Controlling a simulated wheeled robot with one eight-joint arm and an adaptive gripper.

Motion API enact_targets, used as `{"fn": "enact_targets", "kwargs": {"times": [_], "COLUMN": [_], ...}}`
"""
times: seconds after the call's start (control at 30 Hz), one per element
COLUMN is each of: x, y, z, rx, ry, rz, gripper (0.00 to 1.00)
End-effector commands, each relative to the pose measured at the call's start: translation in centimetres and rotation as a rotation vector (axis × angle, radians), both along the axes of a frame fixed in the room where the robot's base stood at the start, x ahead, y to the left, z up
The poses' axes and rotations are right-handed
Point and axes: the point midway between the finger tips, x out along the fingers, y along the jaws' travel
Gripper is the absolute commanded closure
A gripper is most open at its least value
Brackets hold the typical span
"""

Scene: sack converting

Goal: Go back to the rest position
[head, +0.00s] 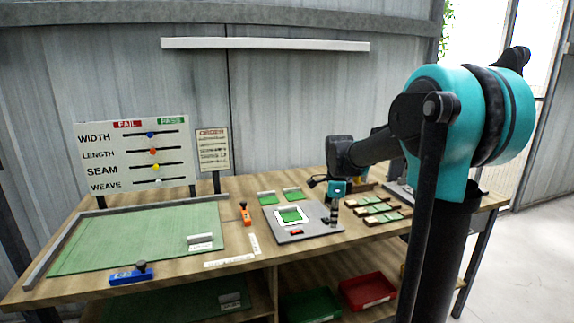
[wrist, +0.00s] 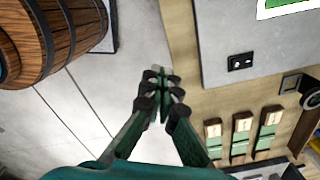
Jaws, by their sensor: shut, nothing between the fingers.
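My gripper (wrist: 160,80) shows in the wrist view with its dark green fingers together and nothing between them. Below it in that view are the pale floor and the edge of the wooden table (wrist: 183,50). In the head view my arm reaches in from the right, with the wrist bent down over the right part of the workbench (head: 245,262). The fingertips are too small to make out clearly there.
A grey board (head: 305,237) with a white-framed green patch lies mid-bench. Green samples in wooden holders (head: 380,208) lie right of it. A green mat (head: 130,238) and blue tool (head: 130,274) are at left. A barrel (wrist: 50,35) stands on the floor.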

Motion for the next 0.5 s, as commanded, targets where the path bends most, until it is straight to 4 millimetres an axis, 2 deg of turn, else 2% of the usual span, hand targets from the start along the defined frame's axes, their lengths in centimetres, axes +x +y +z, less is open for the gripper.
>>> {"fn": "enact_targets", "kwargs": {"times": [0.27, 0.5], "x": [-1.9, -4.7], "y": [-0.5, -1.3], "z": [-1.1, -2.8], "rx": [-0.002, -0.015], "ry": [-0.034, -0.083], "rz": [0.156, 0.392], "gripper": [1.0, 1.0]}}
